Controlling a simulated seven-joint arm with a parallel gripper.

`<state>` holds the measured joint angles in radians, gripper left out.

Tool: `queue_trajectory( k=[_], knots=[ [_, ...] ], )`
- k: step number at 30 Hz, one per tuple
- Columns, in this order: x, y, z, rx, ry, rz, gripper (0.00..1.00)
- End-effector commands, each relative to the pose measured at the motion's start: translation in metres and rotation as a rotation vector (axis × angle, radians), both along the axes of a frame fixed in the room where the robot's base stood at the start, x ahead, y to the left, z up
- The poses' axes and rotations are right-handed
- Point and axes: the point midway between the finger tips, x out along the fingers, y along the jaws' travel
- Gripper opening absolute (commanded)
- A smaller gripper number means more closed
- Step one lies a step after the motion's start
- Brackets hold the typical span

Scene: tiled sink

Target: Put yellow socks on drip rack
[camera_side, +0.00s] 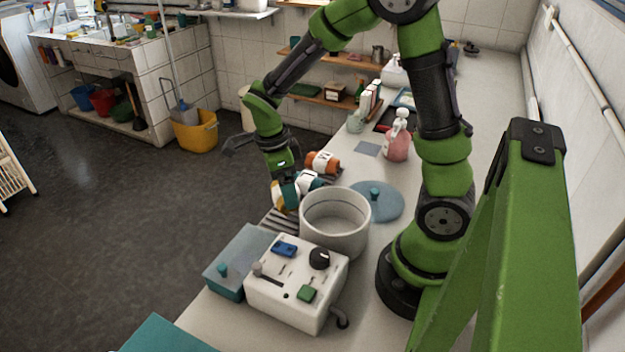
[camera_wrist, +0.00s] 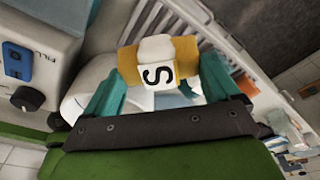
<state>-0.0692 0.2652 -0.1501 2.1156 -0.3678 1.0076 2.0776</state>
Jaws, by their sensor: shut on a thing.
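The yellow socks (camera_wrist: 128,64) are a roll with a white band marked "S". In the wrist view they sit between the two teal fingers of my gripper (camera_wrist: 160,76), which is shut on them. In the side view the gripper (camera_side: 297,187) points down beside the white pot, and the yellow socks (camera_side: 279,199) show only in part below it. The drip rack (camera_side: 282,220) is a row of slats along the counter's left edge. Its pale slats (camera_wrist: 180,14) also show behind the socks in the wrist view. I cannot tell whether the socks touch the rack.
An orange roll with a white band (camera_side: 322,162) lies just beyond my gripper. The round white pot (camera_side: 362,225) stands close on the right, with a blue lid (camera_side: 385,203) beside it. A white control box (camera_side: 297,285) is in front. The counter's left edge drops to the floor.

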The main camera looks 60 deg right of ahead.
Motion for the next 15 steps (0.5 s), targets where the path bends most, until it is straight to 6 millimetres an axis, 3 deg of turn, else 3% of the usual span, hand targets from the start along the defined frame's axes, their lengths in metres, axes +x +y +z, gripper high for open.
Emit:
queue_trajectory(
  k=[6,15],
  knots=[
    [-0.001,0.000,-0.030,0.000,0.003,0.000,0.60],
    [-0.001,0.000,-0.032,0.001,0.001,-0.001,0.60]
  ],
)
